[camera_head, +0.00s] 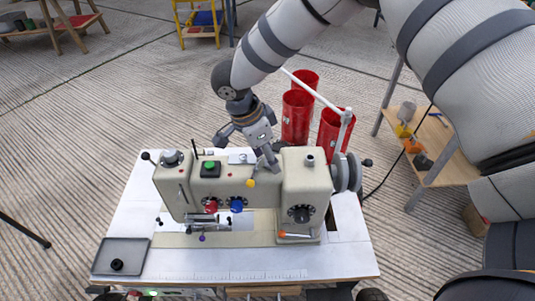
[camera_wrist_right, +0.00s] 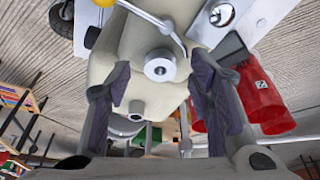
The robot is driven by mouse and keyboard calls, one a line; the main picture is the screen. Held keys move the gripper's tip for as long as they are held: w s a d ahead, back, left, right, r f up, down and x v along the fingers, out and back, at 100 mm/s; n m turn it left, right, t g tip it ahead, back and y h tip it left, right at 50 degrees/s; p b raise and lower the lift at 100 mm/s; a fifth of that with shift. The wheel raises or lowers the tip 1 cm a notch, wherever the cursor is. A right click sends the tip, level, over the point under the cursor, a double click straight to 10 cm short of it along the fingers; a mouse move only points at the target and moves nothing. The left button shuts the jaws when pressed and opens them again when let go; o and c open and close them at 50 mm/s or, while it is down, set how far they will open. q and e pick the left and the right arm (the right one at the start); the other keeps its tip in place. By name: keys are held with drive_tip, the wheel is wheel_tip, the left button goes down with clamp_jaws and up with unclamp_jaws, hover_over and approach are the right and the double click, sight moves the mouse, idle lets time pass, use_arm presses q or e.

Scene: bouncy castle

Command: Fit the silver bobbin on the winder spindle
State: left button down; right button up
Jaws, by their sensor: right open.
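A cream sewing machine (camera_head: 305,190) stands on a white table. My right gripper (camera_head: 266,160) reaches down over the top of the machine, near its right-hand block. In the right wrist view its two fingers (camera_wrist_right: 160,95) are apart and nothing is pinched between them. A round silver piece with a central hub (camera_wrist_right: 160,66) sits on the machine between and just beyond the fingers. It looks like the silver bobbin at the winder spindle, but I cannot tell whether it is seated. In the head view the gripper hides that spot. My left gripper is out of view.
Three red cylinders (camera_head: 296,118) stand behind the machine. A grey tray (camera_head: 102,255) with a black knob-like piece lies at the table's front left. A handwheel (camera_head: 346,173) is at the machine's right end. A curved silver lever (camera_wrist_right: 150,14) lies close to the fingers.

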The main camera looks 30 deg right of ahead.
drive_tip(key=v, duration=1.2)
drive_tip(key=shift+f, duration=0.1)
